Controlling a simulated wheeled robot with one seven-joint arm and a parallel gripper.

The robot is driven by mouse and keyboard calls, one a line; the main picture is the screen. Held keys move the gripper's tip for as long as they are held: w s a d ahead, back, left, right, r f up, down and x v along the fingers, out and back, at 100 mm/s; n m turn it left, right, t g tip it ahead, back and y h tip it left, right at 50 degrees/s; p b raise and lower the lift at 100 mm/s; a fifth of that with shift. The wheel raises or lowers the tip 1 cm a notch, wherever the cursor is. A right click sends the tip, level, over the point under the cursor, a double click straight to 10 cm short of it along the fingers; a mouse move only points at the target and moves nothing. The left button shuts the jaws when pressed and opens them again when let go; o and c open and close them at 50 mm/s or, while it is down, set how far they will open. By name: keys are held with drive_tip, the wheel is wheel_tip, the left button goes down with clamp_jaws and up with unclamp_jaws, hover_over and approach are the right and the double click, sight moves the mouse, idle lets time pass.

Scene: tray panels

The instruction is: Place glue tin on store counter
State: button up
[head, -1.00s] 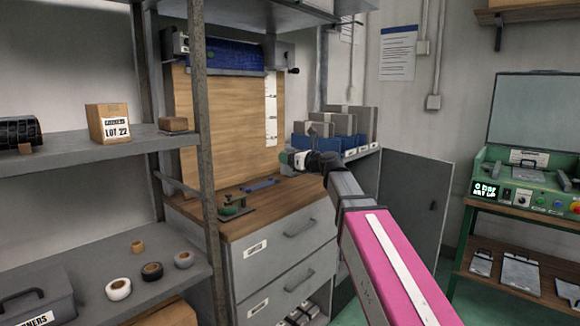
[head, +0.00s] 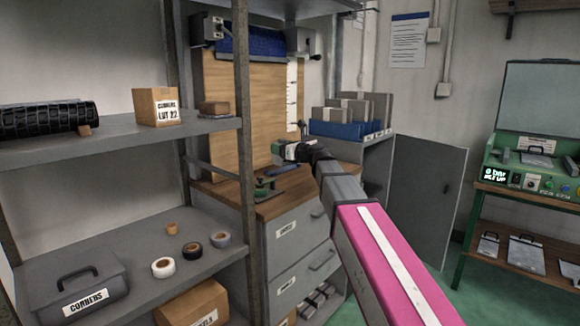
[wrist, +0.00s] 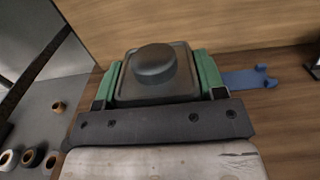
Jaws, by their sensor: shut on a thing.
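The glue tin (wrist: 152,75) is a dark grey, square tin with a round cap, in the upper middle of the wrist view. My gripper (wrist: 155,82) has green fingers, one on each side of the tin, and is shut on it. In the head view my gripper (head: 287,151) is over the store counter (head: 288,206), a brown wooden top on grey drawers. The tin cannot be made out clearly there. The counter's wood (wrist: 275,125) shows beneath and beside the tin in the wrist view. Whether the tin touches the wood cannot be told.
A green tool (head: 265,188) stands on the counter's near left part. A blue piece (wrist: 250,78) lies right of the tin. A wooden panel (head: 238,110) rises behind. A grey shelf post (head: 242,160) stands close on the left, with tape rolls (head: 192,250) on its shelf.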

drive_tip(key=shift+w+d+f, duration=0.55)
drive_tip(key=shift+w+f, duration=0.25)
drive_tip(key=shift+f, duration=0.45)
drive_tip(key=shift+w+d+f, duration=0.5)
drive_tip(key=shift+w+f, duration=0.35)
drive_tip(key=shift+f, duration=0.4)
drive_tip(key=shift+w+d+f, duration=0.55)
drive_tip(key=shift+w+f, duration=0.25)
drive_tip(key=shift+f, duration=0.45)
drive_tip(key=o, duration=1.1)
drive_tip(key=shift+f, duration=0.1)
drive_tip(key=v, duration=1.2)
